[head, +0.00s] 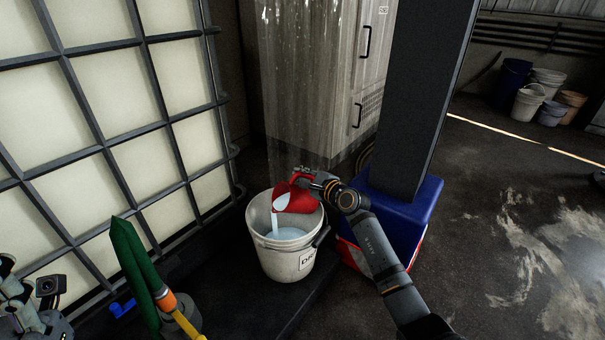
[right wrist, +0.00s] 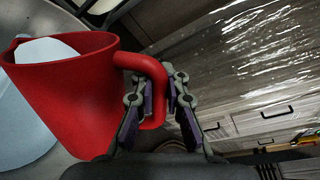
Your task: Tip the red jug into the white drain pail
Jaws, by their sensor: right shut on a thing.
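The red jug (head: 297,199) is tilted over the white drain pail (head: 281,262), and a pale stream falls from its lip into the pail. Pale bluish liquid (head: 286,233) shows inside the pail. My right gripper (head: 312,177) is shut on the jug's handle, above the pail's far right rim. In the right wrist view the red jug (right wrist: 75,95) fills the left side, with pale liquid at its mouth and the fingers (right wrist: 155,100) around its handle. My left gripper (head: 30,310) shows only in part at the lower left corner, and its fingers cannot be made out.
A caged white tank (head: 110,110) stands at the left. A dark pillar (head: 420,90) with a blue base guard (head: 405,205) stands just right of the pail. A green folded thing (head: 132,262) is near the front left. Several buckets (head: 530,100) stand far right; the right floor is open.

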